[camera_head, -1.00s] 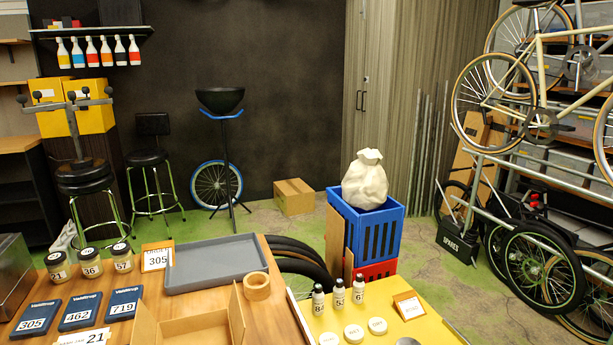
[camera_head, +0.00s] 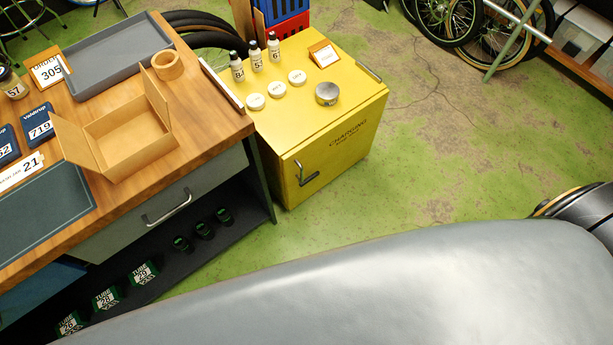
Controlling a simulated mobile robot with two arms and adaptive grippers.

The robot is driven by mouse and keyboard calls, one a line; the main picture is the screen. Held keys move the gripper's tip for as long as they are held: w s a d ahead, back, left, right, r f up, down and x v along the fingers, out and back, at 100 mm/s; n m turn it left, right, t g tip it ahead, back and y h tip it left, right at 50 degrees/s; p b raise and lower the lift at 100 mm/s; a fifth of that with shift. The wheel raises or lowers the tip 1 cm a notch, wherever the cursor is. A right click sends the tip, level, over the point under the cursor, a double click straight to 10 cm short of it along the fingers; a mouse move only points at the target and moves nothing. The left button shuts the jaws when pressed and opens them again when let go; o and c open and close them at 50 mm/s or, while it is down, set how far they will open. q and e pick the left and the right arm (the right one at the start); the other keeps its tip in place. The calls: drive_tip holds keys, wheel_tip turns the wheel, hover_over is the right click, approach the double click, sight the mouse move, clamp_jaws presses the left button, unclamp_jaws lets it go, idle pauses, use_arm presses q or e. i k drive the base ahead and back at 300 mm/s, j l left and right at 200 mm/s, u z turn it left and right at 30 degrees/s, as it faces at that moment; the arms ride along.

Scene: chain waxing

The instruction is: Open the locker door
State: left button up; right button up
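A yellow locker (camera_head: 335,157) stands on the floor at the right end of the wooden workbench, in the upper middle of the head view. Its front door carries dark lettering that reads "CHARGING" and a dark metal handle (camera_head: 308,174) near the door's left side. The door looks shut. Several bottles, white round tins, a metal tin and a small sign stand on the locker's top. A large grey surface of my own body fills the lower part of the view. Neither of my grippers shows.
The wooden workbench (camera_head: 205,112) holds an open cardboard box (camera_head: 122,135), a grey tray (camera_head: 122,55) and a tape roll (camera_head: 168,65). A drawer handle (camera_head: 167,207) juts from its front. Green floor (camera_head: 440,150) right of the locker is clear. Bicycle wheels stand at the back right.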

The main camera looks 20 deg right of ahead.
sight(335, 148)
drive_tip(key=k+z, duration=0.15)
drive_tip(key=z, duration=0.7)
